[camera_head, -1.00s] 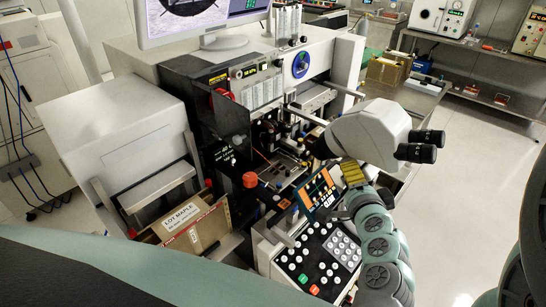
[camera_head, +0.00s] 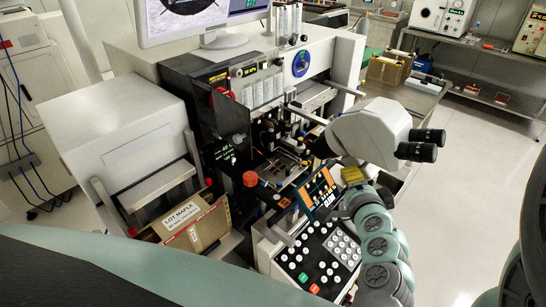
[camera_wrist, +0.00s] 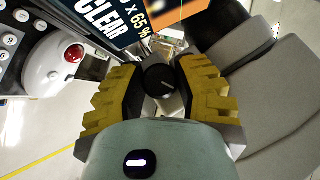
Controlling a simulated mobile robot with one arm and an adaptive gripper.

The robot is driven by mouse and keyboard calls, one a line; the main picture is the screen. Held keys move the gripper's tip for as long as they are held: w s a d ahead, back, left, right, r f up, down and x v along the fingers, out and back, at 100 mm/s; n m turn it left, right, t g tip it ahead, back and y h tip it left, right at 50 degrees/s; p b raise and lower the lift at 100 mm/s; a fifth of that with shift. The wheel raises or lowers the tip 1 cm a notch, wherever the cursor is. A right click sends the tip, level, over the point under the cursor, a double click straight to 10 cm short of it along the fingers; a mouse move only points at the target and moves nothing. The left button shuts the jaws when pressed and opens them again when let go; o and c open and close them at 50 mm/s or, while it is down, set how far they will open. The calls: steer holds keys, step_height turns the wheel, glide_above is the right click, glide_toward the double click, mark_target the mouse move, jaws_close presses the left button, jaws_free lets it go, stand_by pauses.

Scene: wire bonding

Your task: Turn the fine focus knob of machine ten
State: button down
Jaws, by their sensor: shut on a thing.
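The fine focus knob (camera_wrist: 158,80) is small, round and black with a pale pointer line. It shows in the wrist view between the yellow pads of my gripper (camera_wrist: 160,82), which is shut on it from both sides. In the head view my gripper (camera_head: 353,177) is below the grey-white microscope head (camera_head: 370,132) of the bonding machine. The knob is hidden there. I cannot read a machine number in these views.
A tilted screen (camera_head: 318,192) stands just left of my gripper. A keypad panel (camera_head: 318,258) lies below it. The black eyepieces (camera_head: 418,145) stick out to the right above my arm. A cardboard box (camera_head: 198,228) sits at the left. The floor at right is clear.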

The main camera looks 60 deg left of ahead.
steer(key=shift+r+p, duration=0.15)
steer(key=shift+p, duration=0.65)
steer(key=h+p, duration=0.1)
steer(key=p, duration=0.1)
steer(key=shift+r+n+p, duration=0.2)
steer(key=shift+n+p, duration=0.2)
steer(key=n+h+p, duration=0.1)
steer(key=h+p, duration=0.1)
steer(key=p, duration=0.5)
steer(key=shift+r+n, duration=0.15)
steer(key=shift+n, duration=0.15)
steer(key=h+p, duration=0.2)
steer(key=p, duration=0.1)
steer(key=shift+f+n, duration=0.35)
steer(key=shift+n, duration=0.05)
steer(key=shift+f+n+h, duration=0.25)
steer(key=shift+n+h, duration=0.05)
steer(key=shift+h, duration=0.6)
steer(key=shift+n+b, duration=0.35)
steer(key=shift+n, duration=0.05)
